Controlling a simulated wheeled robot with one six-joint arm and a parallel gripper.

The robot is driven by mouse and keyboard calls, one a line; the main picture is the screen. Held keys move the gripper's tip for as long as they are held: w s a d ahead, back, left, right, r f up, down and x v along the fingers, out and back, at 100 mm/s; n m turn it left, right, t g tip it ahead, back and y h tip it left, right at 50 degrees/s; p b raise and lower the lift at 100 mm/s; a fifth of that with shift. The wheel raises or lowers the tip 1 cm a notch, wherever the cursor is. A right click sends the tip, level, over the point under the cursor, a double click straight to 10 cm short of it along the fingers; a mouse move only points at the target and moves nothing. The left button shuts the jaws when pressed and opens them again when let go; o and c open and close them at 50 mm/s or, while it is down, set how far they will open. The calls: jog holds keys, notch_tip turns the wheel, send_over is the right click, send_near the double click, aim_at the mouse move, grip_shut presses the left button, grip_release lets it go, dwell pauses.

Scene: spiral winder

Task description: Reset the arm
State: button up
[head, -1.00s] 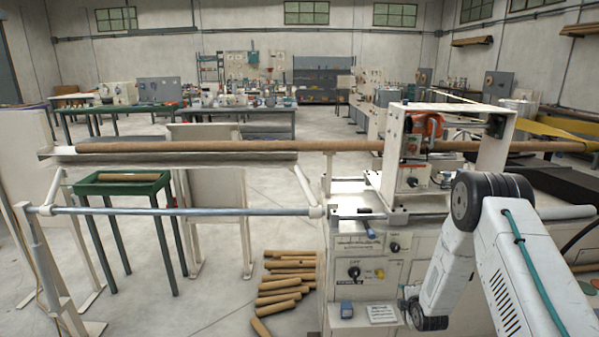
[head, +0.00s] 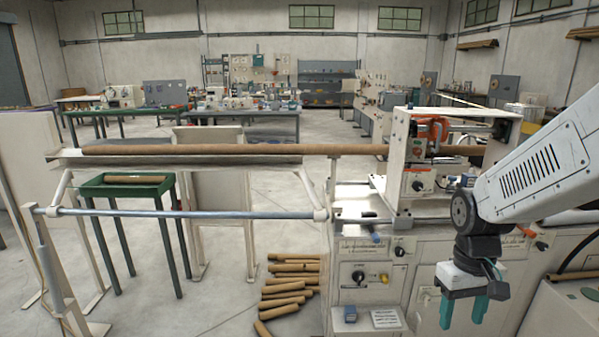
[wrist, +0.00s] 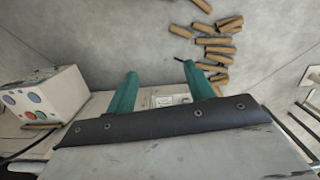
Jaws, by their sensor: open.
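My gripper (head: 462,308) hangs at the lower right of the head view, in front of the white winder machine (head: 372,250). Its two teal fingers point down, apart and empty. My white arm comes in from the right edge above it. In the wrist view the fingers of my gripper (wrist: 160,88) also stand apart with nothing between them. The machine's front edge and the floor show beyond them.
Several brown cardboard tubes (head: 285,290) lie on the floor left of the machine. A long brown tube (head: 230,149) runs along the machine and its trough. A green tray stand (head: 125,187) is at left. A control box (wrist: 40,100) shows in the wrist view.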

jog(key=s+a+r+m+t, duration=0.1)
jog(key=s+a+r, duration=0.3)
jog(key=s+r, duration=0.8)
jog(key=s+t, duration=0.1)
jog(key=s, duration=0.3)
jog(key=shift+r+t, duration=0.15)
jog(key=shift+t, duration=0.15)
